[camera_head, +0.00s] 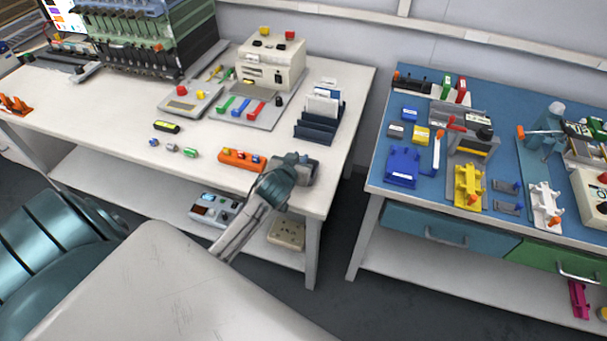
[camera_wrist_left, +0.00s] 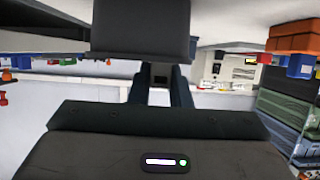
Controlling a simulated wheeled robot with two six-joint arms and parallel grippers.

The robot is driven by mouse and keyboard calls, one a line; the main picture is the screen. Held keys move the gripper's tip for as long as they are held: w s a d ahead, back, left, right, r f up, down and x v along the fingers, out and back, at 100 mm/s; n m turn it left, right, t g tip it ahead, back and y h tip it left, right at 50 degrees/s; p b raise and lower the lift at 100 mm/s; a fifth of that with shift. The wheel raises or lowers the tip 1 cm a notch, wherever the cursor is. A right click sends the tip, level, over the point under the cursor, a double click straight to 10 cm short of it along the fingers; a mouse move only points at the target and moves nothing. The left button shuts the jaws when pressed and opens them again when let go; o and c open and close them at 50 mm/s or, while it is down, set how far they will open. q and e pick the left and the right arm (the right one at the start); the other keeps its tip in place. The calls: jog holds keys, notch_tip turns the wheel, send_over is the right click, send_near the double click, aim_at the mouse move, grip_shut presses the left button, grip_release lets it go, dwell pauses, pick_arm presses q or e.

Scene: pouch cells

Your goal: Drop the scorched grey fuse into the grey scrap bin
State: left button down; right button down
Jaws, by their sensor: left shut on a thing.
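My left gripper (camera_head: 291,163) is at the front right of the white table, beside the orange block. It is shut on a small dark thing (camera_wrist_left: 160,76), which fits the scorched grey fuse; the fingers hide most of it. A grey box (camera_head: 310,172), which fits the scrap bin, is right by the gripper and partly covered by it. In the left wrist view, which is upside down, a dark grey block (camera_wrist_left: 140,30) that looks like this box is close to the fingers. Whether the fingers are over its opening I cannot tell. My right gripper is not in view.
The orange block (camera_head: 240,159) holds several coloured pieces. Small loose parts (camera_head: 171,147) lie left of it. A card stand (camera_head: 318,122) and a beige machine (camera_head: 270,62) are behind. A gap separates the white table from the blue-topped bench (camera_head: 376,178) at right.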

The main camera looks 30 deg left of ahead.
pick_arm(q)
jog(key=c, duration=1.3)
grip_release()
jog(key=b+v, duration=0.1)
jog(key=v, duration=0.9)
jog(key=shift+s+d+r+b, duration=0.1)
jog(key=shift+s+b, duration=0.2)
jog(key=shift+s, duration=0.1)
